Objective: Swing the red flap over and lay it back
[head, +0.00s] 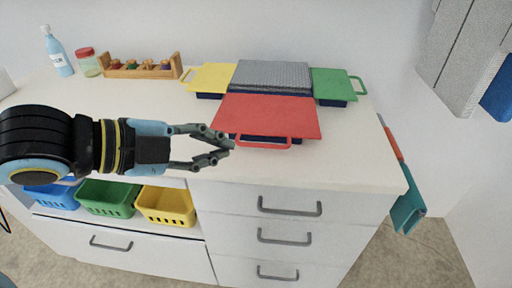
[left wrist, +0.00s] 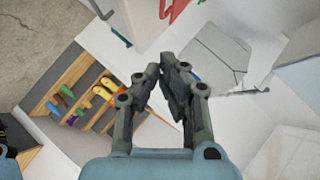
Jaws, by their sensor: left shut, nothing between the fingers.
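The red flap (head: 268,115) extends forward from the grey textured box (head: 272,75), toward the front edge of the white counter. Its red loop handle (head: 264,143) points to the front. My left gripper (head: 230,144) is shut and empty. Its fingertips are just left of the handle, by the flap's front left corner; I cannot tell whether they touch it. The left wrist view shows the fingers (left wrist: 162,64) with nothing held. My right gripper is not in view.
A yellow flap (head: 212,77) and a green flap (head: 336,85) extend from the box's sides. A wooden rack (head: 140,68), a jar (head: 88,62) and a bottle (head: 57,52) stand at the back left. The counter right of the red flap is clear.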

